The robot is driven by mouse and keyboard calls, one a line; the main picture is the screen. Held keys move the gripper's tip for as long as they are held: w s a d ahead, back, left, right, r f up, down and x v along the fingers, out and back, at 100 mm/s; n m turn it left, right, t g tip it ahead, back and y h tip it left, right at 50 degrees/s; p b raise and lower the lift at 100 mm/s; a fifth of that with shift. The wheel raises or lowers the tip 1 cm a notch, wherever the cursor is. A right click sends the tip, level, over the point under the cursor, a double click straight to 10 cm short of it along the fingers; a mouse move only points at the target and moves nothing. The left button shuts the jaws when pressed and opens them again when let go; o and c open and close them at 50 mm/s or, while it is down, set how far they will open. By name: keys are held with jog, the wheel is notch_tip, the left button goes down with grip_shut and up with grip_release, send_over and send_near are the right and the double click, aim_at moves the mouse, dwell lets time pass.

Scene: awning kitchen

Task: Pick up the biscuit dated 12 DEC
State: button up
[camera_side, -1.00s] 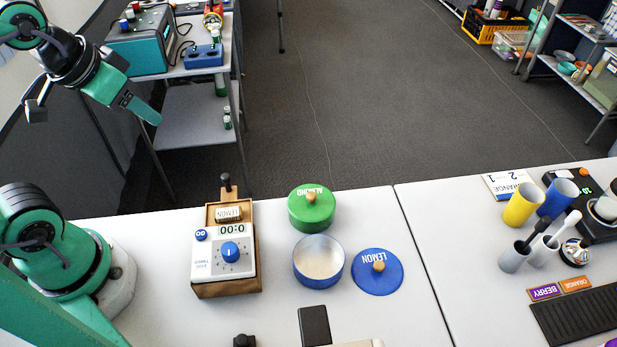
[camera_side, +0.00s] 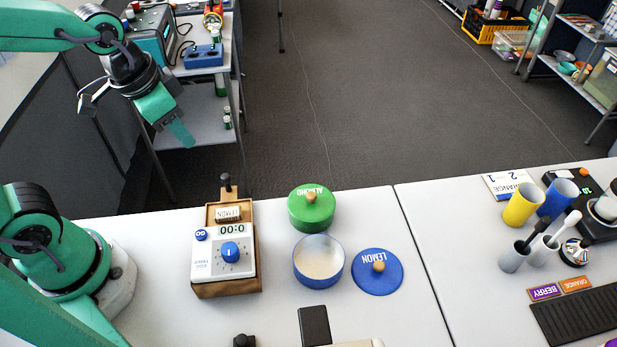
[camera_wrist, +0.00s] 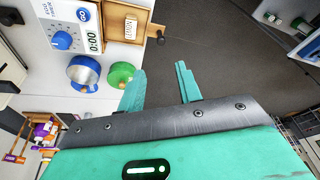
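I see no biscuit with a readable 12 DEC date. An open blue tin (camera_side: 319,262) stands on the white table, pale inside, with no biscuit distinguishable. Its blue LEMON lid (camera_side: 377,271) lies to its right. A green ALMOND tin (camera_side: 311,210) stands behind it with its lid on. My gripper (camera_side: 180,130) is high beyond the table's far left edge, away from these. In the wrist view my gripper (camera_wrist: 160,68) is open and empty.
The white timer (camera_side: 227,257) reads 0:00 and has a blue GO button. Yellow (camera_side: 524,205) and blue cups, utensils and a dark ridged mat (camera_side: 580,315) occupy the right table. A black block (camera_side: 314,325) lies at the front. Bare table shows left of the timer.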

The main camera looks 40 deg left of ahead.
aim_at(231, 211)
jog(key=d+f+m+g, duration=0.1)
jog(key=d+f, duration=0.1)
jog(key=f, duration=0.1)
jog(key=w+d+f+m+g, duration=0.1)
jog(key=d+f+m, duration=0.1)
jog(key=f, duration=0.2)
jog(key=d+f+m+g, duration=0.1)
jog(key=d+f+m, duration=0.1)
jog(key=d+f, duration=0.1)
jog(key=shift+w+f, duration=0.35)
jog(key=shift+w, duration=0.05)
jog(key=shift+f, duration=1.3)
jog(key=shift+a+f, duration=0.1)
jog(key=shift+s+a+f, duration=0.1)
jog(key=shift+f, duration=0.65)
jog(key=shift+s+a+f, duration=0.1)
jog(key=shift+f, duration=1.6)
jog(key=shift+d, duration=0.1)
jog(key=c, duration=0.7)
jog(key=shift+w+r, duration=0.1)
jog(key=shift+c, duration=0.2)
